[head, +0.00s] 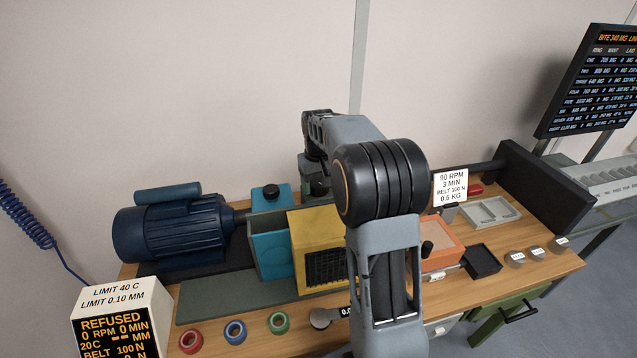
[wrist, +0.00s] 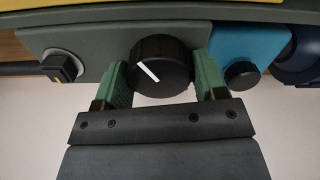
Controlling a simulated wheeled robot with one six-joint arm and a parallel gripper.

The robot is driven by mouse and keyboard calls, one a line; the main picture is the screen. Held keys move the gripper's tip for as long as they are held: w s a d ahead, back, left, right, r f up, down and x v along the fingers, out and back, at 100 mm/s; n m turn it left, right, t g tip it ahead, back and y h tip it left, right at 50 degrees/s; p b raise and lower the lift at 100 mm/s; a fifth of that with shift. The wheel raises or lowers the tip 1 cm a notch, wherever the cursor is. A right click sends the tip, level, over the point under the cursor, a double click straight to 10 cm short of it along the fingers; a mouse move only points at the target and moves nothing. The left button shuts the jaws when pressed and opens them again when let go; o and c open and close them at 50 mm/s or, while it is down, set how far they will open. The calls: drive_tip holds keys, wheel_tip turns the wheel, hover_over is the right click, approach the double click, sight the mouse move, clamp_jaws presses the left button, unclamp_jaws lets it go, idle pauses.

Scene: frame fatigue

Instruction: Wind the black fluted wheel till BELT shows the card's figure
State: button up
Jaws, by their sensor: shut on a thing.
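The black fluted wheel (wrist: 161,66) has a white pointer line and sits on a grey panel in the wrist view. My gripper (wrist: 162,60) has one green finger on each side of it and is shut on it. In the head view my arm reaches over the machine, and the wheel (head: 319,188) shows only in part behind it. The white card (head: 451,187) reads 90 RPM, 3 MIN, BELT 100 N, 0.6 KG. The display (head: 117,326) at the lower left reads REFUSED, 0 RPM, 0 MIN, and BELT 100 N.
A smaller black knob (wrist: 242,75) on a blue block is close to one finger. A black switch (wrist: 62,67) is on the other side. A blue motor (head: 168,228), yellow box (head: 309,223) and several coloured rings stand on the wooden bench. My arm hides part of the bench.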

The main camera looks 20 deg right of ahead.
sight(318, 182)
idle(0.3)
drive_tip(key=o, duration=0.9)
drive_tip(key=shift+o, duration=0.2)
wheel_tip(318, 182, up, 14)
drive_tip(key=shift+b, duration=0.3)
drive_tip(key=shift+f, duration=0.1)
